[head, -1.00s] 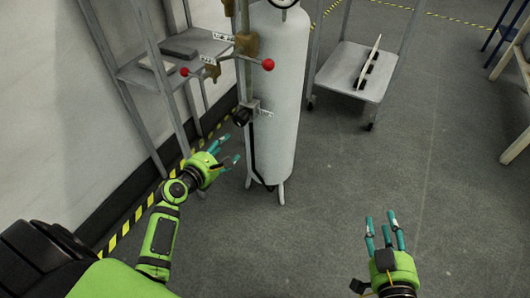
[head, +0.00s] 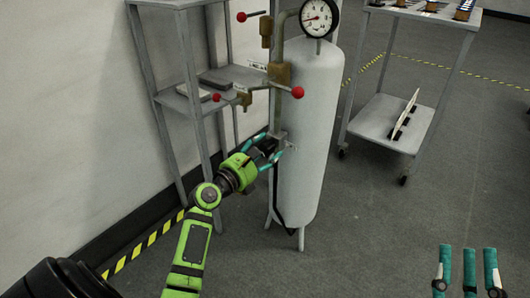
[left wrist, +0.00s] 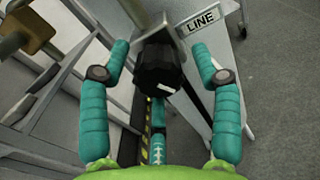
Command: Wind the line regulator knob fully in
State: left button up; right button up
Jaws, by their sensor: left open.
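The line regulator knob (left wrist: 160,68) is black and faceted, with a small white mark, below a metal bracket beside the LINE label (left wrist: 200,22) in the left wrist view. In the head view the knob (head: 267,147) is small and partly hidden by fingers, low on the pipe in front of the white tank (head: 312,130). My left gripper (head: 273,146) is open, its teal fingers on either side of the knob. In the left wrist view gaps show between the fingers and the knob. My right gripper (head: 468,258) is empty at the bottom right, its fingers extended and spread.
A pressure gauge (head: 320,17) tops the pipe. Red-balled levers (head: 298,92) stick out above the knob. A grey shelf rack (head: 185,100) stands close on the left by the wall. A trolley (head: 385,125) stands to the right. The floor at front right is clear.

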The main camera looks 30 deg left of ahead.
pick_arm(q)
jog(key=shift+w, duration=0.25)
pick_arm(e)
jog(key=shift+s+r, duration=0.25)
jog(key=shift+r, duration=0.05)
pick_arm(q)
jog(key=c, duration=1.1)
